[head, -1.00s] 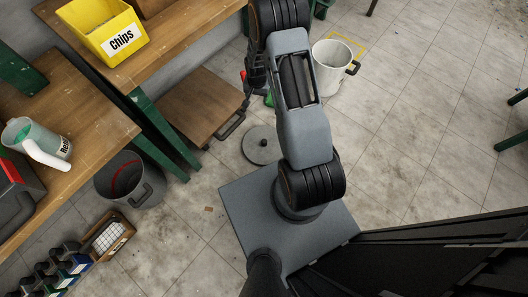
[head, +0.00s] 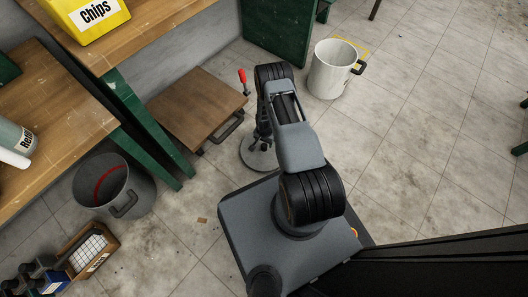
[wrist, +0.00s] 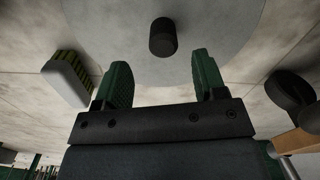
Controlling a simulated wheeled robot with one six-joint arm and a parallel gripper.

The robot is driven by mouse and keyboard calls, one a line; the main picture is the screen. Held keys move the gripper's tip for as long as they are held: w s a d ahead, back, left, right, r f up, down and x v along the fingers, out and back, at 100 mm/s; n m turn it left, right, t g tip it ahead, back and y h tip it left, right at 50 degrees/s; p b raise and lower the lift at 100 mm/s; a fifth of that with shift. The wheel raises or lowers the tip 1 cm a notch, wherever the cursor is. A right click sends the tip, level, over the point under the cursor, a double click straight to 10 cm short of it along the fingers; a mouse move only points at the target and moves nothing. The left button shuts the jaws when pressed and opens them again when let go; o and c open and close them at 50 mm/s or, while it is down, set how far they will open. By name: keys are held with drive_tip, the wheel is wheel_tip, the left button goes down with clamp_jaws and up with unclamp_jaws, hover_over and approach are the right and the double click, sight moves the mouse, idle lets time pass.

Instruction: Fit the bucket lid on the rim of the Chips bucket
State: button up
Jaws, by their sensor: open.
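The bucket lid (head: 247,158) is a flat grey disc with a dark knob, lying on the floor in the head view. In the wrist view the lid (wrist: 225,30) fills the top, and its knob stands between and just beyond my fingertips. My gripper (wrist: 160,72) is open and empty, with green fingers spread apart. In the head view my arm hides part of the lid. A pale bucket (head: 330,75) with a dark handle stands open on the floor at the upper right. It shows no readable label, so I cannot tell whether it is the Chips bucket.
A yellow bin (head: 90,18) labelled Chips sits on the wooden bench. A dark bucket (head: 135,180) with a red band inside stands at the left. A low wooden platform (head: 190,108) lies left of the lid. Floor right of the pale bucket is clear.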

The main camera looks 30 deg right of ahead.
sight(264, 145)
drive_tip(key=shift+w+f+b, duration=0.15)
drive_tip(key=shift+f+b, duration=1.65)
drive_tip(key=shift+f, duration=1.2)
drive_tip(key=shift+r, duration=0.1)
clamp_jaws()
